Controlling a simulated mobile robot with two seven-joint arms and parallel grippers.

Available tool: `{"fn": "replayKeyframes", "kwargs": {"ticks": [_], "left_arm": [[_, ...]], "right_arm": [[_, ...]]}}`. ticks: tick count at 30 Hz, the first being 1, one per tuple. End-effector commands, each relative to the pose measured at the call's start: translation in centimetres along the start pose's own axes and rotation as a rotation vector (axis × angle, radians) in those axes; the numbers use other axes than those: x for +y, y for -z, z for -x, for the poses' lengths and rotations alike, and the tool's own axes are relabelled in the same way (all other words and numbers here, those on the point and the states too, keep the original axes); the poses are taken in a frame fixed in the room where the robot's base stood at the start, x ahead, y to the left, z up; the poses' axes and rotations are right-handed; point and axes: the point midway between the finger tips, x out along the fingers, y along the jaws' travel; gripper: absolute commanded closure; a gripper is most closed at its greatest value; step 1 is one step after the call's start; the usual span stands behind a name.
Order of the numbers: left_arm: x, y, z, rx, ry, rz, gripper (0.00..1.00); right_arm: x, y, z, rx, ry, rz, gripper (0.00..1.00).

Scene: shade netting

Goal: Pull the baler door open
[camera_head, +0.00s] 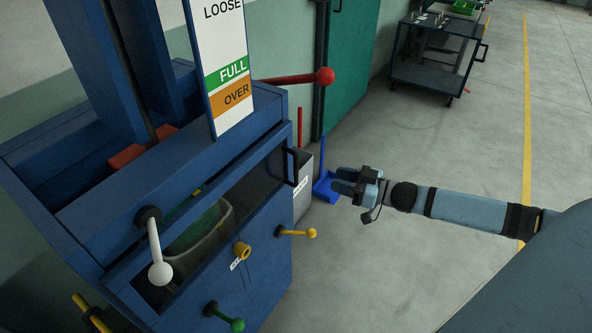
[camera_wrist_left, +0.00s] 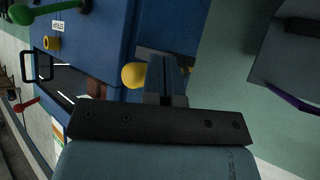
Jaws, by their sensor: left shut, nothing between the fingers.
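The blue baler (camera_head: 180,140) fills the left of the head view. Its front has a dark see-through panel (camera_head: 265,176) with a black pull handle (camera_head: 291,168), and a blue lower part. The front looks closed. The handle also shows in the left wrist view (camera_wrist_left: 40,66). A yellow-knobbed lever (camera_head: 312,233), a white-knobbed lever (camera_head: 160,273) and a green knob (camera_head: 237,324) stick out. My left gripper (camera_wrist_left: 166,75) is shut and empty, beside a yellow ball (camera_wrist_left: 133,75); touching cannot be told. My right gripper (camera_head: 345,183) is over the floor, right of the baler; its jaw gap is unclear.
A red-balled lever (camera_head: 324,76) juts right from the baler. A grey bin (camera_head: 303,190) and a blue dustpan-like item (camera_head: 325,188) stand beside it. A dark cart (camera_head: 432,70) is at the back. The floor at right is clear.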

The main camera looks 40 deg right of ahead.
Motion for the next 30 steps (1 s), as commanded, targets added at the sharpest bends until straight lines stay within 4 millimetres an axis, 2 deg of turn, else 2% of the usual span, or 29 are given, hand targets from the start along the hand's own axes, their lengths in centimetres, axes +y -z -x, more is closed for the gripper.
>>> {"fn": "replayKeyframes", "kwargs": {"ticks": [18, 24, 30], "left_arm": [[-0.2, -0.5, -0.2, -0.008, 0.002, 0.000, 1.00], [-0.3, -0.5, -0.1, -0.009, 0.002, -0.004, 1.00], [-0.3, -0.5, -0.1, -0.008, 0.002, -0.005, 1.00]], "right_arm": [[0.0, 0.1, -10.2, 0.002, 0.000, 0.003, 0.61], [0.0, 0.1, -12.1, 0.001, -0.001, 0.002, 0.61], [-0.1, -0.1, -12.5, -0.001, -0.001, 0.002, 0.61]]}}
